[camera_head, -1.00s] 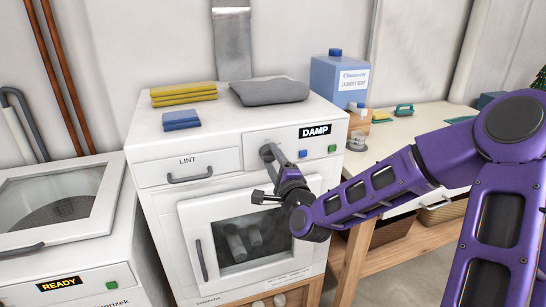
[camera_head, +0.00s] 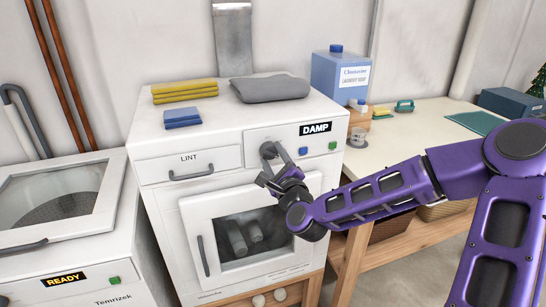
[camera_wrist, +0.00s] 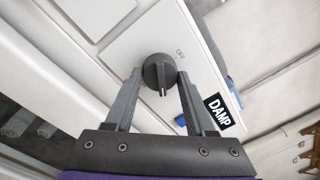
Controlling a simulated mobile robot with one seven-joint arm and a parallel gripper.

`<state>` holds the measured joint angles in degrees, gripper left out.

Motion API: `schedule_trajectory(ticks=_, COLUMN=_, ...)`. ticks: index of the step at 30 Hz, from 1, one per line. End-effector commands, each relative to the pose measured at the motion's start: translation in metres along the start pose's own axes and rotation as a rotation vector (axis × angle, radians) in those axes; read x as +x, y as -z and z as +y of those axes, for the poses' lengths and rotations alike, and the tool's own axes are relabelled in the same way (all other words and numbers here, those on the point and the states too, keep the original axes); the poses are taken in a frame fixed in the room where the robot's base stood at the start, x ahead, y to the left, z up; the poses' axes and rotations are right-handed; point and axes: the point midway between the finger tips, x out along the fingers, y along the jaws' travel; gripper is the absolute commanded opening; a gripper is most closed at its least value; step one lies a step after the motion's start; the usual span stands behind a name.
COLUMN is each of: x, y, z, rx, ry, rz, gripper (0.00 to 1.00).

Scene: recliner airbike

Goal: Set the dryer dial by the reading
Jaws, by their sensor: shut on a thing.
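The white dryer (camera_head: 160,212) stands in the middle of the head view. Its black display (camera_head: 316,129) reads DAMP, and the display (camera_wrist: 219,112) shows in the wrist view too. The dark round dial (camera_wrist: 159,72) is on the dryer's control panel, with the word OFF (camera_wrist: 180,54) printed beside it. My gripper (camera_wrist: 160,80) is shut on the dial, one finger at each side. In the head view my gripper (camera_head: 270,155) reaches the panel from below and hides most of the dial.
A blue button (camera_head: 303,151) and a green button (camera_head: 332,146) sit right of the dial. The LINT drawer (camera_head: 187,168) is left, the dryer door (camera_head: 203,250) below. A washer (camera_head: 100,265) reading READY stands left; a table (camera_head: 400,155) stands right.

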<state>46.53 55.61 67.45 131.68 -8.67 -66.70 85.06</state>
Motion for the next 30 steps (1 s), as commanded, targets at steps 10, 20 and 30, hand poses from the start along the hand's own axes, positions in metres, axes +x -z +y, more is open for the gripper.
schedule_trajectory(ticks=10, x=0.0009, y=-0.0012, z=-0.0017, rx=-0.001, ry=0.004, rz=-0.003, gripper=0.58)
schedule_trajectory(ticks=20, x=0.0003, y=-0.0005, z=-0.0007, rx=-0.001, ry=0.002, rz=-0.001, gripper=0.85)
schedule_trajectory(ticks=30, x=0.0028, y=0.0001, z=0.0007, rx=0.0, ry=0.0, rz=-0.001, gripper=0.85)
